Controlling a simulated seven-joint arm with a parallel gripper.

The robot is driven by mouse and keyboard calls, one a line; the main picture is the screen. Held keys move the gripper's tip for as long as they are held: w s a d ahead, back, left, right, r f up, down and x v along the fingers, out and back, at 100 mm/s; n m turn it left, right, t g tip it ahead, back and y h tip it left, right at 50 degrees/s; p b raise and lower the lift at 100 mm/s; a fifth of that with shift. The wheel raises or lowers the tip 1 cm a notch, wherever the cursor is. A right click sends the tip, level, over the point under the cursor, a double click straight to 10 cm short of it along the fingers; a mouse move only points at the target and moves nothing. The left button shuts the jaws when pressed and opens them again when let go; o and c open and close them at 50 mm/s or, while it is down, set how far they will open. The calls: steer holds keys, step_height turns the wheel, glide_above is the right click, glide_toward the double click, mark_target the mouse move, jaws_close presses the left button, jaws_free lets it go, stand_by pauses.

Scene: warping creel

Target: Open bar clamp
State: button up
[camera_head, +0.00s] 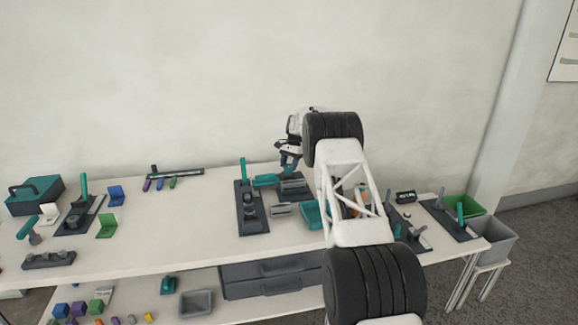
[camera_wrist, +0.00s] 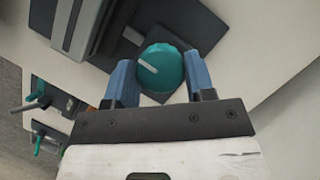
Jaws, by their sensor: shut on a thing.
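My gripper (camera_head: 289,166) is low over the back middle of the bench in the head view, beside a teal part (camera_head: 266,180) and a dark base (camera_head: 295,187). In the wrist view my gripper's blue fingers (camera_wrist: 159,72) are shut on a round teal knob (camera_wrist: 163,70) with a pale line on its face. One finger is on each side of it. A dark plate (camera_wrist: 205,28) lies behind the knob. I cannot tell which part is the bar clamp's bar; my gripper and arm hide some of the fixture in the head view.
A dark fixture with an upright teal handle (camera_head: 243,170) stands just left of my gripper. A teal tray (camera_head: 311,214) lies in front. More handled fixtures (camera_head: 450,218) are at the right, near a grey bin (camera_head: 493,238). The bench's left-middle front (camera_head: 165,225) is clear.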

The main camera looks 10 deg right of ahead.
steer(key=n, duration=0.2)
steer(key=n+g+h, duration=0.1)
steer(key=n, duration=0.1)
steer(key=shift+a+n+h, duration=0.15)
steer(key=shift+n+h, duration=0.15)
steer(key=shift+n, duration=0.1)
steer(key=n+h, duration=0.1)
steer(key=n, duration=0.3)
steer(key=shift+a+h, duration=0.1)
steer(key=shift+h, duration=0.3)
steer(key=n+h, duration=0.1)
steer(key=n, duration=0.3)
steer(key=n+h, duration=0.1)
steer(key=n, duration=0.3)
steer(key=shift+t+h, duration=0.3)
steer(key=shift+h, duration=0.1)
steer(key=shift+n, duration=0.4)
steer(key=o, duration=0.9)
steer(key=shift+r, duration=0.1)
